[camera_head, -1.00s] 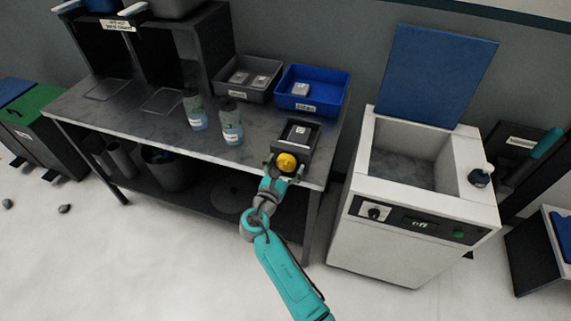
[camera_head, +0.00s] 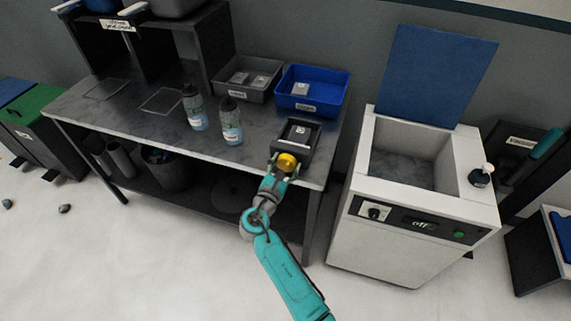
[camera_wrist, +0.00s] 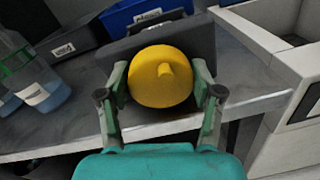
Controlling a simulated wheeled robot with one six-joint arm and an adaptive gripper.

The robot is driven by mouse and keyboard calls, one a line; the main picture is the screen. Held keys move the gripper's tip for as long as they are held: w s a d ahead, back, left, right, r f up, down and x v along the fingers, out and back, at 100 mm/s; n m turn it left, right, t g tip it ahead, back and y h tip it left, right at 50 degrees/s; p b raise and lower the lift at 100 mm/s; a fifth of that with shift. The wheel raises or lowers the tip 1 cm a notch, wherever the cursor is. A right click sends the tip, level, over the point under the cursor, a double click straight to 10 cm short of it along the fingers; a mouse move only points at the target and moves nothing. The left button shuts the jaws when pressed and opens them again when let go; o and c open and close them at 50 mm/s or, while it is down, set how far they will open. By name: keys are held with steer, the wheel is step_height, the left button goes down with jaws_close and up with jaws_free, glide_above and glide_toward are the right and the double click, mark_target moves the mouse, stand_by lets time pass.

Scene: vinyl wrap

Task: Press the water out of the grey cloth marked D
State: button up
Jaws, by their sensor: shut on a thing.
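A dark box (camera_head: 316,146) with an open top stands at the front right of the worktop. A grey piece (camera_head: 297,141) with a white label lies in it, probably the cloth; its letter is too small to read. A round yellow knob (camera_head: 287,161) sits at the box's front. My gripper (camera_head: 284,168) is shut on the knob. In the wrist view, the gripper (camera_wrist: 160,82) has one finger on each side of the knob (camera_wrist: 158,92), and the dark box wall (camera_wrist: 195,38) is behind it. The box's inside is hidden there.
A grey bin (camera_head: 262,95) with two labelled grey pieces and a blue bin (camera_head: 337,97) stand behind the box. Two bottles (camera_head: 194,110) (camera_head: 231,122) stand to the left. A white machine (camera_head: 385,235) with a raised blue lid (camera_head: 435,75) stands at right.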

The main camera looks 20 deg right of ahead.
steer(key=shift+m, duration=2.2)
steer(key=o, duration=1.1)
